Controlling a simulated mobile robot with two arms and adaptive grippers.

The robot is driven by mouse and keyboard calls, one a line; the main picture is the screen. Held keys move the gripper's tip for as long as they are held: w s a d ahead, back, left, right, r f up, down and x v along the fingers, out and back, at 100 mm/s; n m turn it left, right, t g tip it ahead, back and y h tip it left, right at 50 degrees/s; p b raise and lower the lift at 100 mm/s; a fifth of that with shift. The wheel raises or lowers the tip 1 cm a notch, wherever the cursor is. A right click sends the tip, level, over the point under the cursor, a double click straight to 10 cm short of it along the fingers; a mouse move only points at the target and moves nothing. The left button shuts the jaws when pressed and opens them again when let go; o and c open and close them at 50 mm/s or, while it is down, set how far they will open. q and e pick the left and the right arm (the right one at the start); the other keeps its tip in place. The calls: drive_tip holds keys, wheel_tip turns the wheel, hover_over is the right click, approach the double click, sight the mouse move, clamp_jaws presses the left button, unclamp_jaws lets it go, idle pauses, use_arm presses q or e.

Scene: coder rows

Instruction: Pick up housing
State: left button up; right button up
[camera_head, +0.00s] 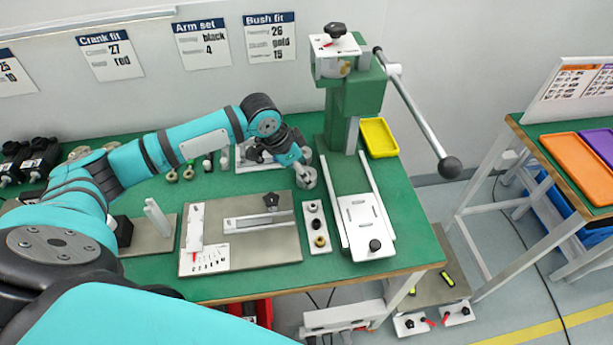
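My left arm reaches in from the left across the bench, and its wrist end (305,177) hangs low beside the green press (355,97). A grey round part shows there, and I cannot tell whether it is part of my gripper or a held piece. The finger opening is not visible. Behind the wrist a light fixture with dark parts (245,157) is partly hidden. Several black pieces (40,157) stand at the far left of the bench. I cannot tell for sure which object is the housing. My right gripper is out of view.
A grey plate with a slide and scale (270,250) and a white strip with several bushes (317,228) lie in front. The press lever (415,105) juts right. A yellow tray (379,138) sits behind. A second table (535,145) with coloured trays stands right.

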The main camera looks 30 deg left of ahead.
use_arm(q)
drive_tip(key=shift+w+d+f, duration=0.15)
drive_tip(key=shift+w+f, duration=0.05)
drive_tip(key=shift+f, duration=0.3)
drive_tip(key=shift+w+d+f, duration=0.1)
drive_tip(key=shift+f, duration=0.15)
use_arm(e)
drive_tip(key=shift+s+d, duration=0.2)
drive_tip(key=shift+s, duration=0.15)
use_arm(q)
drive_tip(key=shift+c, duration=0.4)
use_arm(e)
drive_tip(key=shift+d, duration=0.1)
use_arm(q)
drive_tip(key=c, duration=0.9)
drive_tip(key=shift+c, duration=0.2)
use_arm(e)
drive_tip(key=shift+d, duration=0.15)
use_arm(q)
drive_tip(key=shift+r, duration=0.2)
